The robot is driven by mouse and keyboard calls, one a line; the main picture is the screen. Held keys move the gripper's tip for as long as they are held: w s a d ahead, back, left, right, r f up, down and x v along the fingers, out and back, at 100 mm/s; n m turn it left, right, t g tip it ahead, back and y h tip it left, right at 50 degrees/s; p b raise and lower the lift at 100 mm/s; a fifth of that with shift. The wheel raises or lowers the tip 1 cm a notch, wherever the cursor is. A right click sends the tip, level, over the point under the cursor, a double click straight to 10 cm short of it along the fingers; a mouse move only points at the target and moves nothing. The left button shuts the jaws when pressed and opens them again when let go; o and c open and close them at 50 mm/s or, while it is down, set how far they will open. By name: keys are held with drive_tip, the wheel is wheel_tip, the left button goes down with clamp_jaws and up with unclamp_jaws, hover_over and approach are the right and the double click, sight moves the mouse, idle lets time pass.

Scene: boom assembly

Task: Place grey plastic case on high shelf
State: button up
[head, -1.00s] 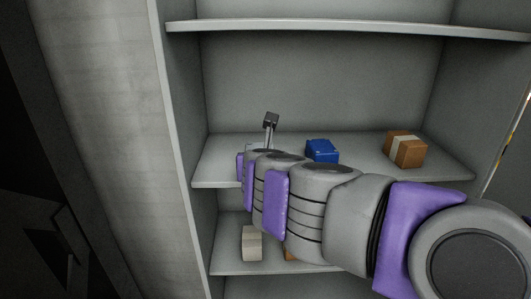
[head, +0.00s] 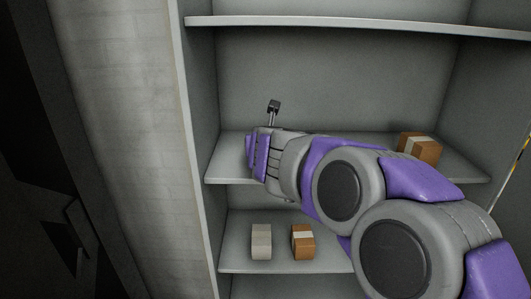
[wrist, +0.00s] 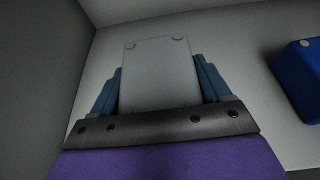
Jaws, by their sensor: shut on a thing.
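The grey plastic case (wrist: 158,58) is between the two blue fingers of my gripper (wrist: 158,82) in the wrist view, and the gripper is shut on it. Pale shelf surface shows around the case; I cannot tell whether the case touches it. In the head view my arm's end (head: 262,150) is at the left part of the middle visible shelf (head: 228,160), and the case and fingertips are hidden behind it. A higher shelf (head: 350,26) crosses the top of the head view.
A blue case (wrist: 300,75) lies to the right in the wrist view. A brown box (head: 420,147) sits at the right of the middle shelf. A pale box (head: 261,241) and another brown box (head: 303,242) stand on the lower shelf. The cabinet's left wall (head: 200,110) is close.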

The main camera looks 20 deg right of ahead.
wheel_tip(320, 180, down, 2)
drive_tip(key=shift+d+b, duration=0.15)
drive_tip(key=shift+b, duration=0.25)
drive_tip(key=shift+d+f, duration=0.2)
drive_tip(key=shift+f, duration=0.1)
drive_tip(key=shift+d, duration=0.3)
drive_tip(key=o, duration=0.9)
drive_tip(key=shift+a, duration=0.15)
drive_tip(key=o, duration=0.3)
drive_tip(key=shift+a, duration=0.25)
drive_tip(key=shift+o, duration=0.2)
